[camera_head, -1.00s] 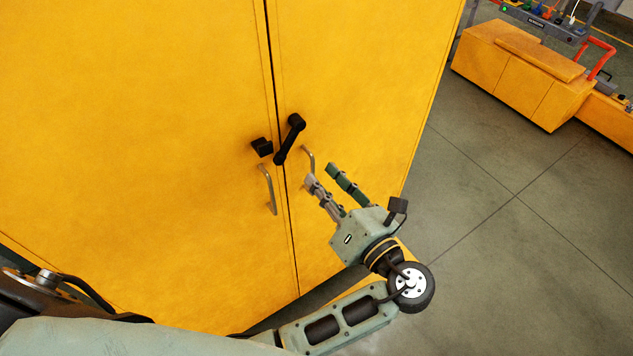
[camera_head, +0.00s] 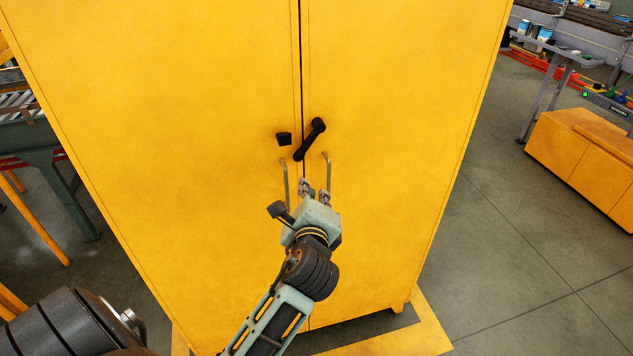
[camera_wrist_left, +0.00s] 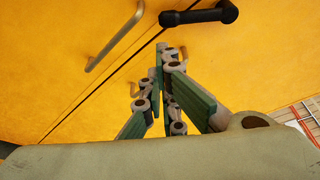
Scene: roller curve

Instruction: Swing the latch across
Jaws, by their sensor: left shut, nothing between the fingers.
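The black latch (camera_head: 309,141) is a bar on the right door of a yellow cabinet. It slants from its upper-right pivot down to the left, its lower end by the seam. A black catch block (camera_head: 283,139) sits on the left door, apart from the latch. My left gripper (camera_head: 315,184) is shut and empty, below the latch and near the door handles. In the left wrist view the latch (camera_wrist_left: 195,17) lies beyond the fingertips (camera_wrist_left: 168,55), with a visible gap. My right gripper is not in view.
A left metal handle (camera_head: 285,182) and a right metal handle (camera_head: 327,172) flank the seam. A grey roller stand (camera_head: 60,170) is at the left. A yellow box unit (camera_head: 580,165) and a grey table (camera_head: 545,60) stand at the right. The floor (camera_head: 490,230) between is open.

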